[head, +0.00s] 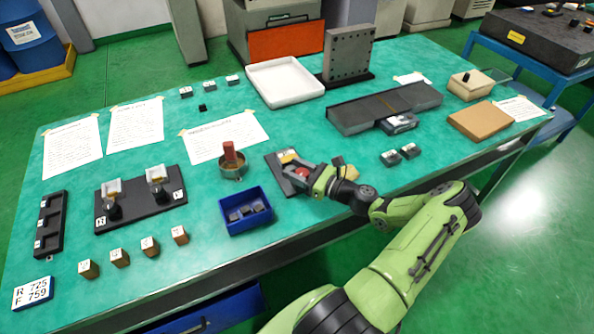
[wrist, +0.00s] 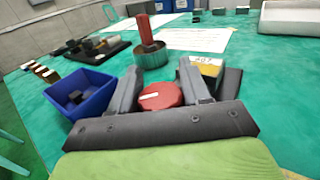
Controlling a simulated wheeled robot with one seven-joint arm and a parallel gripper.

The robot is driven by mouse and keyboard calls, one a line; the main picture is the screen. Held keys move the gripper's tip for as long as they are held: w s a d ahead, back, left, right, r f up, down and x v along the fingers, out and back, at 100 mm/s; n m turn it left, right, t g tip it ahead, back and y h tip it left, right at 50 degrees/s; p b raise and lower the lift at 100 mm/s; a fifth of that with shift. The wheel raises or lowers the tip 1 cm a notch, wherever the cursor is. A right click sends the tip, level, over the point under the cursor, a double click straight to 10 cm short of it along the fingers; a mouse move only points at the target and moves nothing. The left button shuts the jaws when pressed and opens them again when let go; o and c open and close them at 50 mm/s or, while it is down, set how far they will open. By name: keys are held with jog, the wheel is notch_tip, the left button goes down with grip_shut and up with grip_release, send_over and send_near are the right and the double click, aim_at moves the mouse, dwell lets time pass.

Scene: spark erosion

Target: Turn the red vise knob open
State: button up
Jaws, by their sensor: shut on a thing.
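The red vise knob (wrist: 160,96) sits between the two fingers of my gripper (wrist: 160,85) in the wrist view. A white mark line shows on its top face. My gripper is shut on the knob. In the head view the knob (head: 302,172) shows as a small red patch beside my gripper (head: 300,176). The vise stands on a dark base plate (head: 276,172); a yellow labelled part (wrist: 207,67) is just right of the fingers in the wrist view. Most of the vise body is hidden by my gripper.
A blue bin (head: 246,213) with dark blocks stands left of the vise. A round tin (head: 233,170) with a red upright handle stands behind the bin. A dark long rail block (head: 385,106), white tray (head: 284,82) and brown board (head: 480,121) lie further back and right.

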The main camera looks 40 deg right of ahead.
jog(key=n+g+y+b, duration=0.1)
jog(key=n+y, duration=0.1)
jog(key=n+g+y+b, duration=0.1)
jog(key=g+y, duration=0.1)
jog(key=y, duration=0.1)
jog(key=n+g+y+b, duration=0.1)
jog(key=n+y, duration=0.1)
jog(key=shift+s+a+f+n+y+b, duration=0.2)
jog(key=shift+a+n+y+b, duration=0.1)
jog(key=shift+s+a+r+n+g+y+b, duration=0.1)
jog(key=shift+s+a+n+g+y+b, duration=0.1)
jog(key=shift+n+g+y+b, duration=0.9)
jog(key=shift+s+a+r+n+g+y+b, duration=0.15)
jog(key=shift+n+g+y, duration=0.55)
jog(key=shift+g, duration=0.9)
jog(key=shift+n, duration=0.3)
jog(key=o, duration=1)
